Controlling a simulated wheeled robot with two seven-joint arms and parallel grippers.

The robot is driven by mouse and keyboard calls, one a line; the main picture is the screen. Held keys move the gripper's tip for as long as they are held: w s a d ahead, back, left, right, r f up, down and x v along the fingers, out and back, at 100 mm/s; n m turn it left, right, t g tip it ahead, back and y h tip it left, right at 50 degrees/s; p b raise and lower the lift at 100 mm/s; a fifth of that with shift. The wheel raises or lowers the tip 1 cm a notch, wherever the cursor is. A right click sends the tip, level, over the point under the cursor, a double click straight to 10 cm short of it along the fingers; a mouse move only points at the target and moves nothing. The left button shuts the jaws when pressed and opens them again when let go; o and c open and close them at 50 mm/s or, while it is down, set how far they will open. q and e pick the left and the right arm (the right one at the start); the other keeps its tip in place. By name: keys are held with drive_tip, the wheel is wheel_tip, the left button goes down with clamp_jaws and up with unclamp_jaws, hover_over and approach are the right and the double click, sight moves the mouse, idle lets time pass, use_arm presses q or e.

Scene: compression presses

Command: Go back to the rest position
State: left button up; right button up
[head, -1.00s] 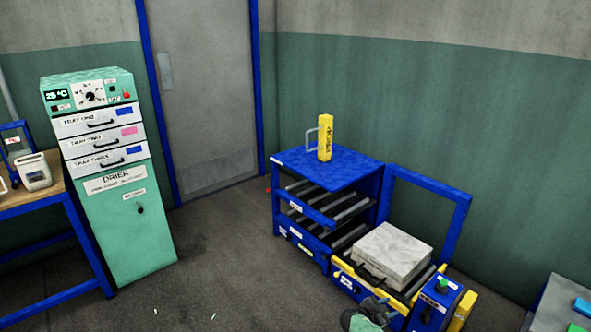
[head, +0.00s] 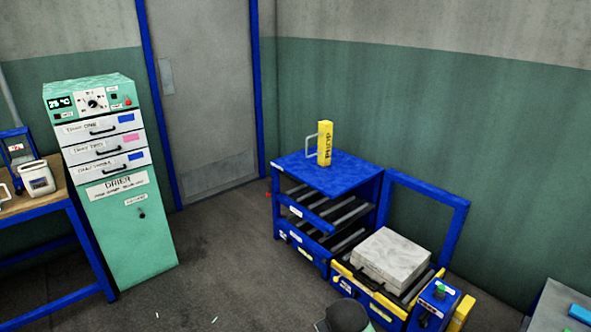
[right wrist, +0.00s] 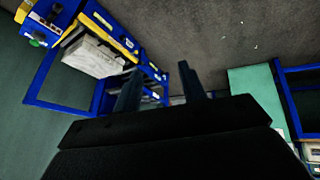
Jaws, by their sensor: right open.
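My right gripper shows in the right wrist view (right wrist: 160,92) with its two dark fingers apart and nothing between them. In the head view only a dark rounded part of my arm shows at the bottom edge, in front of the blue and yellow press bench; the fingers are not visible there. The grey block (head: 393,257) sits on the yellow-edged rollers of the bench, apart from my arm. It also shows in the right wrist view (right wrist: 93,57). My left gripper is not in view.
A blue rack (head: 328,176) with a yellow handled block (head: 325,143) on top stands left of the bench. A green drier (head: 125,225) stands at the left, beside a wooden-topped table (head: 60,191). A grey table edge (head: 553,305) is at the lower right.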

drive_tip(key=s+d+r+m+y+p, duration=0.1)
drive_tip(key=s+r, duration=0.1)
drive_tip(key=s, duration=0.5)
drive_tip(key=s+d+r+p, duration=0.1)
drive_tip(key=s+r, duration=0.2)
drive_tip(key=s, duration=0.4)
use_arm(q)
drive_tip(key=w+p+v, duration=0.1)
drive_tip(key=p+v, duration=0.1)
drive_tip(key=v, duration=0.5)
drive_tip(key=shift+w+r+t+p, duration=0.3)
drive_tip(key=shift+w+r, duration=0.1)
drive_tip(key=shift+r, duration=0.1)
use_arm(e)
drive_tip(key=s+f+g, duration=0.2)
drive_tip(key=s+f, duration=0.1)
drive_tip(key=s, duration=0.5)
drive_tip(key=s+d+f+m+g, duration=0.1)
drive_tip(key=s+f, duration=0.3)
drive_tip(key=s, duration=0.4)
drive_tip(key=shift+s+d+g, duration=0.25)
drive_tip(key=shift+g, duration=0.15)
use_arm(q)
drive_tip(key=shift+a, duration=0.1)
use_arm(e)
drive_tip(key=shift+f, duration=0.1)
drive_tip(key=shift+c, duration=0.2)
